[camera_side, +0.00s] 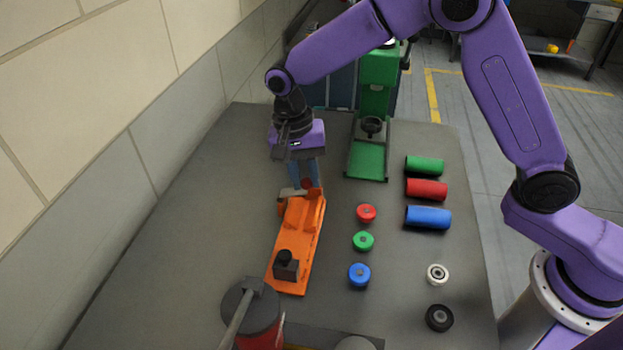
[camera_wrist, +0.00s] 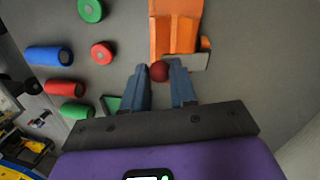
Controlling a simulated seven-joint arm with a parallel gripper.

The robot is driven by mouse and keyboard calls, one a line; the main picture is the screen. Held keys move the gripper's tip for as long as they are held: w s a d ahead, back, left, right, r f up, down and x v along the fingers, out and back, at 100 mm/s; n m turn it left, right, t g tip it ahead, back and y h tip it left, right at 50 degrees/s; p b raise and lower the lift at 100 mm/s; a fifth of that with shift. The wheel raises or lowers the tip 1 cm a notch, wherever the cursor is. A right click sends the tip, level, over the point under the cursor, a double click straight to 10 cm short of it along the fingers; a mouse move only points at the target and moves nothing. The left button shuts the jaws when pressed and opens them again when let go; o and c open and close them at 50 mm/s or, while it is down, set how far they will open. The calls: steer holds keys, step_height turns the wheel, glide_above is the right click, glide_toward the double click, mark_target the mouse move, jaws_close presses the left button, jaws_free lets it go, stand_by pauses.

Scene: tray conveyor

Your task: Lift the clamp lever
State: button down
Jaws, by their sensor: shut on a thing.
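The clamp is an orange fixture (camera_side: 298,240) lying lengthwise on the grey table; its far end also shows in the wrist view (camera_wrist: 175,30). A grey metal lever (camera_side: 290,193) crosses the fixture's far end and carries a dark red ball knob (camera_wrist: 159,71). My gripper (camera_side: 307,183) points down at that end. Its blue fingers (camera_wrist: 160,85) are shut on the red knob, one on each side. Much of the knob is hidden by the fingers in the side view.
Red, green and blue caps (camera_side: 364,241) stand right of the fixture, with green, red and blue tubes (camera_side: 428,190) beyond. A green press (camera_side: 366,160) stands behind. A grey-and-red device (camera_side: 252,312) is at the front. A wall borders the left; table left of the fixture is clear.

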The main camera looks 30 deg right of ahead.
mark_target(287, 191)
steer(key=shift+w+a+r+g+h, duration=0.25)
steer(key=shift+w+a+g+h, duration=0.15)
steer(key=shift+g+h, duration=0.15)
steer(key=shift+w+a+r+g+h, duration=0.25)
steer(key=shift+w+a+g+h, duration=0.15)
steer(key=shift+g+h, duration=0.15)
steer(key=shift+w+a+r+g+h, duration=0.25)
steer(key=shift+w+a+g+h, duration=0.35)
steer(key=shift+g+h, duration=0.4)
steer(key=shift+a, duration=0.1)
steer(key=c, duration=0.9)
jaws_free()
